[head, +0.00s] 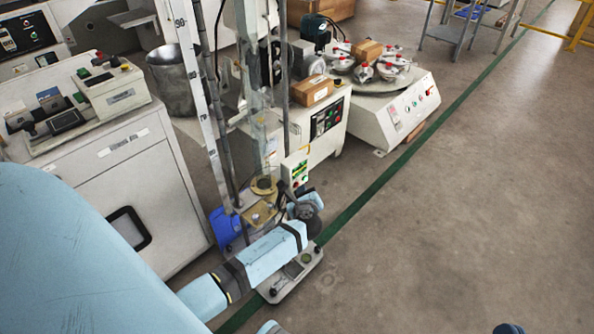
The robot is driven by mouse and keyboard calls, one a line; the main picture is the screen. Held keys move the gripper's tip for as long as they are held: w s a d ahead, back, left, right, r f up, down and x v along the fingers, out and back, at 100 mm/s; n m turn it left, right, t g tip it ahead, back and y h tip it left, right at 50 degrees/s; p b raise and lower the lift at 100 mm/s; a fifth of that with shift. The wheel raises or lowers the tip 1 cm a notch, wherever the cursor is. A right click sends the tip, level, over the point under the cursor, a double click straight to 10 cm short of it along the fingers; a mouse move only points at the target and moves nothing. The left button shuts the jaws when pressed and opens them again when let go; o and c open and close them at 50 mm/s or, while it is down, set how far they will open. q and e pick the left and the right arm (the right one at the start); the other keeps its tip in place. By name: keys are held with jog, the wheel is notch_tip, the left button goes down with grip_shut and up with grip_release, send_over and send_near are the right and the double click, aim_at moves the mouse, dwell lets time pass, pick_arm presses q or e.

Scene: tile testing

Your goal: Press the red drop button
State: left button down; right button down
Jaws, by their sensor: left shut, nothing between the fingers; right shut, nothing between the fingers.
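The drop tester is a tall stand with a clear tube (262,130) and a scale post. A small pale control box (295,167) with green markings is fixed low on its front. The red drop button is too small or covered to make out clearly on this box. My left arm reaches in from the lower left. My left gripper (297,197) is shut and empty, just below the box's lower part. My own wrist hides much of it, and I cannot tell whether it touches the box. My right gripper is not in view.
The tester's grey base plate (300,277) lies on the floor below my wrist. White machine cabinets (105,185) stand at left. A bench with a brown box (311,90) and a round mill machine (395,108) stand behind. The floor at right is clear.

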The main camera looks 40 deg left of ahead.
pick_arm(q)
jog(key=shift+a, duration=0.3)
dwell(0.4)
jog(key=shift+d, duration=0.1)
jog(key=shift+d+p, duration=0.35)
jog(key=shift+d, duration=0.45)
jog(key=d, duration=0.5)
jog(key=shift+s+p, duration=0.25)
jog(key=shift+p, duration=0.1)
dwell(0.5)
